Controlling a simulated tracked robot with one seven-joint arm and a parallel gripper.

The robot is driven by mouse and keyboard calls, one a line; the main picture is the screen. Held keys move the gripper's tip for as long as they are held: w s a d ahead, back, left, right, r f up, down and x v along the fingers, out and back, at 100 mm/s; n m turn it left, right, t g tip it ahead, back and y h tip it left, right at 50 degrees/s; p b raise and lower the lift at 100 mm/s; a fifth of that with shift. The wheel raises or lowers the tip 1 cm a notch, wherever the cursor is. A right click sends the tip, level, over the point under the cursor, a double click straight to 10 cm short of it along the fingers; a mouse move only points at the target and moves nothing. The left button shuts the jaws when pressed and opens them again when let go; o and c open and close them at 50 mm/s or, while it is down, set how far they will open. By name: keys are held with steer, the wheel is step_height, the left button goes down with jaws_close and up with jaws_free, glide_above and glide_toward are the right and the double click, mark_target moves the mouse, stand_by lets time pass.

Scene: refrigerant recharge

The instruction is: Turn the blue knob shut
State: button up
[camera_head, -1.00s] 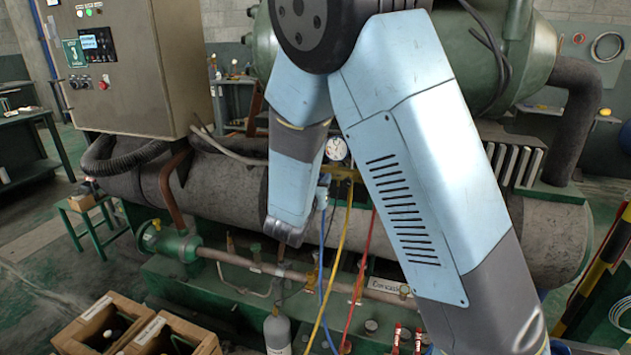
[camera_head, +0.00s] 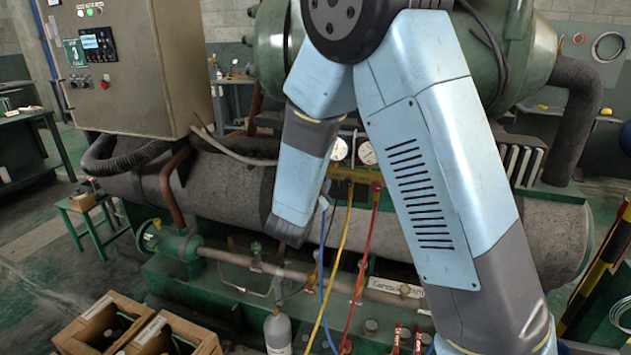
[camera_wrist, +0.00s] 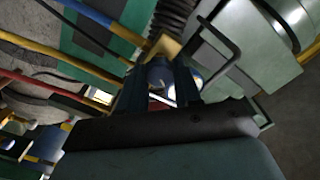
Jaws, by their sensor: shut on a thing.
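The manifold (camera_head: 350,176) is a yellow bar with a blue, a yellow and a red hose below it, beside my forearm in the head view. In the wrist view my gripper (camera_wrist: 160,84) has its two dark fingers on either side of a small bluish round part, which looks like the blue knob (camera_wrist: 158,73), and is shut on it. A yellow block (camera_wrist: 163,48) shows just behind it. In the head view the fingers and the knob are hidden by my arm. How far the knob is turned cannot be told.
Two round white gauges (camera_head: 367,153) stand above the manifold, close to my arm. A grey bottle (camera_head: 278,331) stands below, near the pipes. Wooden crates (camera_head: 105,325) are at the lower left. A large control cabinet (camera_head: 125,65) stands at the upper left.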

steer(key=m, duration=1.1)
steer(key=shift+s+a+f, duration=0.1)
steer(key=shift+f, duration=0.15)
stand_by(0.5)
steer(key=o, duration=1)
steer(key=shift+o, duration=0.2)
steer(key=v, duration=1.3)
steer(key=shift+s, duration=0.3)
steer(key=shift+w+r, duration=0.1)
